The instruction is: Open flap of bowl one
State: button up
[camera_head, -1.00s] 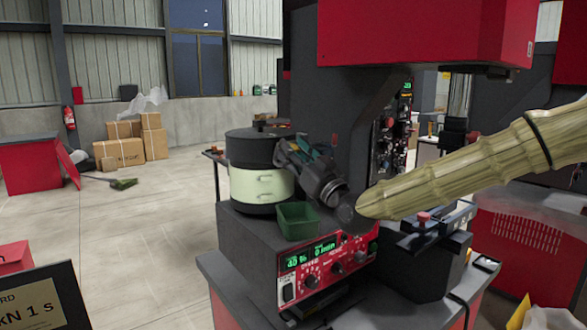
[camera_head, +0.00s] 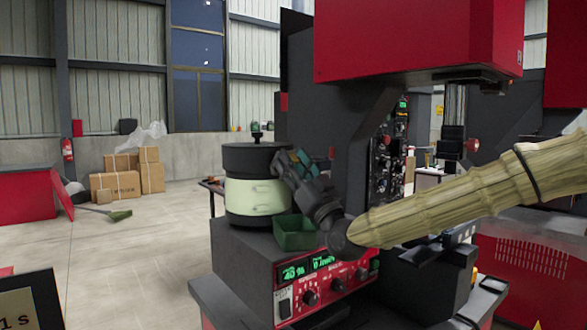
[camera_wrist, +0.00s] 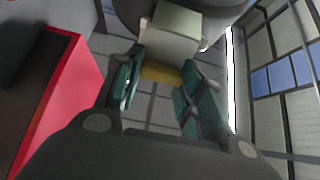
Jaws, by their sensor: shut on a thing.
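My gripper (camera_head: 292,163) has teal fingers and reaches in at the bowl's upper right side. In the wrist view, my fingers (camera_wrist: 160,90) stand either side of a small yellow piece (camera_wrist: 161,73). A cream block (camera_wrist: 175,35) sits just beyond it, against the dark round bowl. I take the yellow and cream piece for the flap, but its hinge and the exact finger contact are hidden.
A green bin (camera_head: 295,232) stands right below my gripper, on the feeder base with its red control panel (camera_head: 325,282). A dark machine column with a red head (camera_head: 420,40) stands close on the right. Open floor lies to the left, with cardboard boxes (camera_head: 115,185) behind.

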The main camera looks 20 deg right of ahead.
dwell(0.3)
jog(key=o, duration=1)
jog(key=shift+r, duration=0.1)
notch_tip(320, 180, up, 10)
jog(key=shift+f, duration=0.1)
